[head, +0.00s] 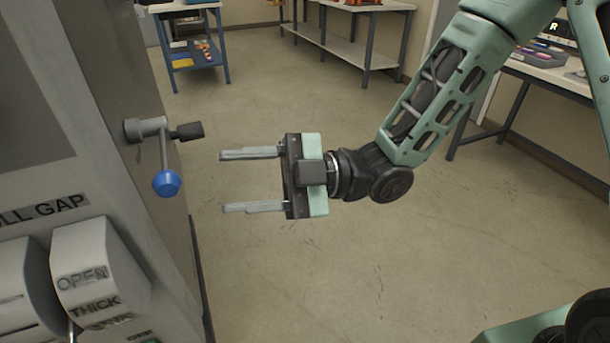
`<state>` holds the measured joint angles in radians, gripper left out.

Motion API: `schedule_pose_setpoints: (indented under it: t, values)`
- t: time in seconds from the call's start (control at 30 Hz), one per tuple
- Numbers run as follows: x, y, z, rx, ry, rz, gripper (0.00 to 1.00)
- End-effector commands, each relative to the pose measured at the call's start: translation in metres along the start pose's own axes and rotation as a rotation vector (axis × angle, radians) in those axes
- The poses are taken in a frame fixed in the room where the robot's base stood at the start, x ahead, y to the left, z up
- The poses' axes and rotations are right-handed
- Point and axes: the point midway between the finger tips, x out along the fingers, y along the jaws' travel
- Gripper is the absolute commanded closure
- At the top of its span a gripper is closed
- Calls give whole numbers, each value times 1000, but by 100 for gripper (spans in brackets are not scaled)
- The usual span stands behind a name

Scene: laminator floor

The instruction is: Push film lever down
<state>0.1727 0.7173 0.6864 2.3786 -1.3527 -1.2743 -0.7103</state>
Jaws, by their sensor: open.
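The film lever (164,150) is on the side of the grey machine at the left. It has a thin metal rod hanging down from a grey hub, with a blue knob (167,183) at its lower end. A short dark handle end (188,131) sticks out to the right of the hub. My gripper (235,181) is open and empty, to the right of the blue knob and apart from it. Its two flat metal fingers point left toward the machine, one above the other in the picture.
The grey laminator (90,120) fills the left side, with a "ROLL GAP" label partly cut off and blocks marked OPEN and THICK (100,280). A blue cart (190,50) and a long table (345,45) stand at the back. Another table (555,80) is at right. The floor between is clear.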

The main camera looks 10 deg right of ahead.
Motion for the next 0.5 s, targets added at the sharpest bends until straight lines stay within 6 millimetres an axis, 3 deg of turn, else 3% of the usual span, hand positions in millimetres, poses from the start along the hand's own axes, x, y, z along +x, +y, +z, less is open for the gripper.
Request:
schedule_pose_setpoints:
  t: [0.2,0.5]
  values:
    - [-50,0,2,0,-5,3,50]
    - [-83,0,1,0,-3,0,50]
